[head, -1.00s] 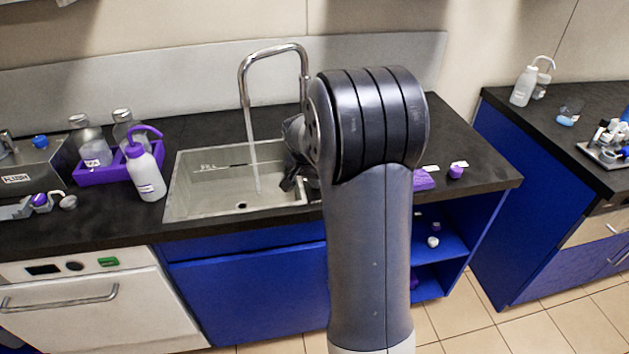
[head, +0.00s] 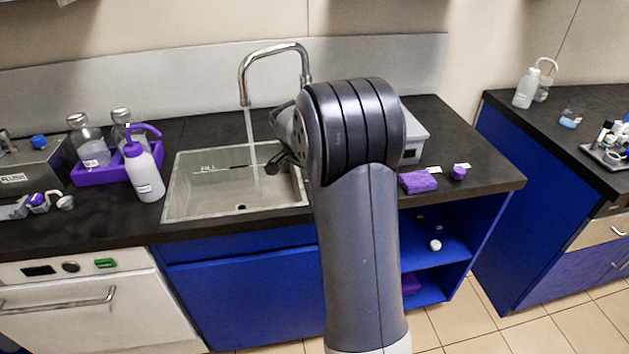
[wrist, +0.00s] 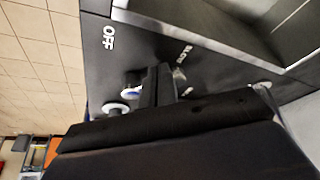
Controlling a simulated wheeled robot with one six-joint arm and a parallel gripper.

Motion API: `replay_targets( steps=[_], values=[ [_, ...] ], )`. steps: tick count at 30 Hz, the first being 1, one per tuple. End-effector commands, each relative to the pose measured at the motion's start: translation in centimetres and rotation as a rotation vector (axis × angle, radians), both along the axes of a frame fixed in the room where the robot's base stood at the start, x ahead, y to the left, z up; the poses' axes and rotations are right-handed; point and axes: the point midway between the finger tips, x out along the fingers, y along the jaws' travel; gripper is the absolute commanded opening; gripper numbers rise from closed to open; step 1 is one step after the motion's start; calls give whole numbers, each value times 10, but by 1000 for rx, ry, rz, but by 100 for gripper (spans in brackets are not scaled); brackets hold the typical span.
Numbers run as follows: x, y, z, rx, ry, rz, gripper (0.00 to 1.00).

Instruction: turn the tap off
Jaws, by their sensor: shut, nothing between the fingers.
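The curved metal tap (head: 272,48) stands behind the sink (head: 190,212), and a stream of water (head: 250,150) runs from its spout into the basin. My gripper (head: 278,163) is over the right side of the sink, shut and empty. In the wrist view its dark fingers (wrist: 160,86) are over the dark counter, near a white "OFF" label (wrist: 109,37) and a smaller, blurred label (wrist: 184,50). White round parts with blue (wrist: 130,93) show beside the fingers; I cannot tell whether they belong to the tap control.
A purple-capped wash bottle (head: 144,174) and a purple rack (head: 92,176) with glass bottles stand left of the sink. A grey device (head: 415,135), a purple block (head: 418,182) and a small purple item (head: 459,172) are on the right.

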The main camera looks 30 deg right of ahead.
Motion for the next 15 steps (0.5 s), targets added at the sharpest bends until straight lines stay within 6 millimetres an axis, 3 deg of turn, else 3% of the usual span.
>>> replay_targets(
  steps=[15],
  values=[
    [20, -20, 1, 0, 1, -469, 0]
  ],
)
